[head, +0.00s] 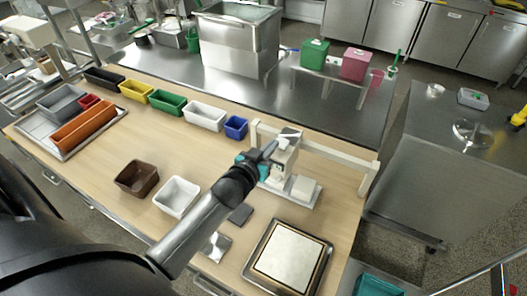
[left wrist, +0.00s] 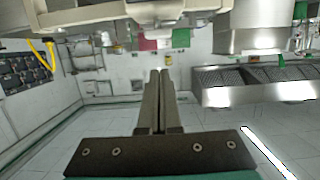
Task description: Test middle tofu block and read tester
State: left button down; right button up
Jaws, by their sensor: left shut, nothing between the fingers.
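A white tester device (head: 284,158) stands on the right half of the wooden table, on a light base. A small white block (head: 304,188), which looks like tofu, sits at its front right. I cannot tell which block is the middle one. My left gripper (head: 271,150) reaches over the table to the tester's left side, close to its upper part. I cannot tell whether it touches. The gripper also shows in the left wrist view (left wrist: 160,75), its fingers together and empty. The arm and gripper hide part of the tester. No reading is legible. My right gripper is not seen.
A metal tray with a pale square plate (head: 290,259) lies at the front right. A white bin (head: 176,196) and a brown bin (head: 137,177) stand left of my arm. Coloured bins line the back edge. A cream rail frame (head: 325,152) stands behind the tester.

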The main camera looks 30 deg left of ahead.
pick_arm(q)
jog(key=shift+v, duration=2.2)
